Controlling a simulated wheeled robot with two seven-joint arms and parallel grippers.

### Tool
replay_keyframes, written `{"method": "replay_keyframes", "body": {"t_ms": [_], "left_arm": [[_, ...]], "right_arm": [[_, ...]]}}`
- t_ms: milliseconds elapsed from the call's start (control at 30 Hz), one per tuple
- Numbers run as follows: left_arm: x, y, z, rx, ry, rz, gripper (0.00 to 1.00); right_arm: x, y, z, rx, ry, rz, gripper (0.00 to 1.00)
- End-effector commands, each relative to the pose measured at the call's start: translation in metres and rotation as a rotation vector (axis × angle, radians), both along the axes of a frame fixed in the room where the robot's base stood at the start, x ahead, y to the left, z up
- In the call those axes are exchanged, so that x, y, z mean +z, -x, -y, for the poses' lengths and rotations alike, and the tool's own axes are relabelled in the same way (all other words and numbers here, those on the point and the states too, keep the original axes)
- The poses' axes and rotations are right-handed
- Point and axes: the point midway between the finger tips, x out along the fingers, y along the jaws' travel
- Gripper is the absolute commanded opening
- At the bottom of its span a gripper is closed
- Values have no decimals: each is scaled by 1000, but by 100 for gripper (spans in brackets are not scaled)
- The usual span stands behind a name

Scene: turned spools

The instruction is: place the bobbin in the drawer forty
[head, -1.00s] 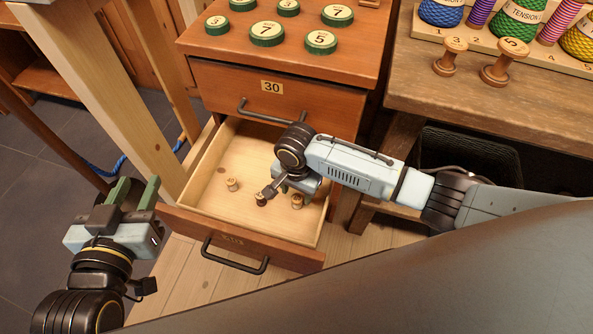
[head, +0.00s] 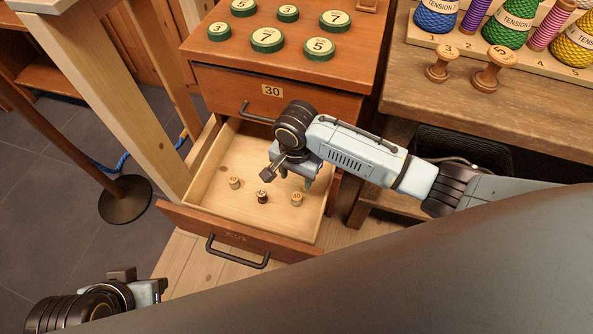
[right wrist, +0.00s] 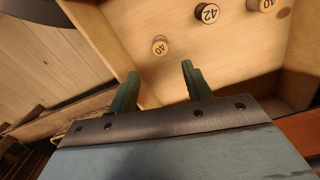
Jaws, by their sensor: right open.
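The open drawer (head: 205,200) is below the one marked 30; the label on its front is too small to read. Three bobbins stand upright in it: a pale one (head: 234,182) at left, a dark one (head: 263,196) in the middle and a pale one (head: 297,199) at right. In the right wrist view the tops read 40 (right wrist: 160,46), 42 (right wrist: 207,13) and 40 (right wrist: 264,4). My right gripper (head: 296,181) is open and empty above the drawer; its green fingers (right wrist: 158,78) are apart, short of the nearest 40 bobbin. My left gripper (head: 140,287) is at bottom left, its fingers not visible.
The closed drawer marked 30 (head: 300,95) is above the open one. Green numbered discs (head: 268,40) sit on the cabinet top. The workbench (head: 440,100) at right holds two wooden spools (head: 494,70) and a rack of coloured thread. A wooden post (head: 110,90) stands at left.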

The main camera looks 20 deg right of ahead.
Motion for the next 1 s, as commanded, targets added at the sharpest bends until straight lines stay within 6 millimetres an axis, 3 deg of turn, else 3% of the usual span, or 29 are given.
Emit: {"method": "replay_keyframes", "body": {"t_ms": [333, 533, 633, 767, 1000], "left_arm": [[-1, 5, -2, 3, -6, -26, 36], [-1, 5, -2, 2, -6, -25, 36], [-1, 5, -2, 2, -6, -25, 36], [-1, 5, -2, 2, -6, -25, 36], [-1, 5, -2, 2, -6, -24, 36]], "right_arm": [[1, 8, -6, 41, -23, 3, 49], [5, 54, -31, 310, -150, 82, 49], [15, 79, -30, 464, -189, 168, 49], [31, 110, -6, 631, -163, 277, 49], [61, 162, 66, 858, 36, 356, 49]]}}
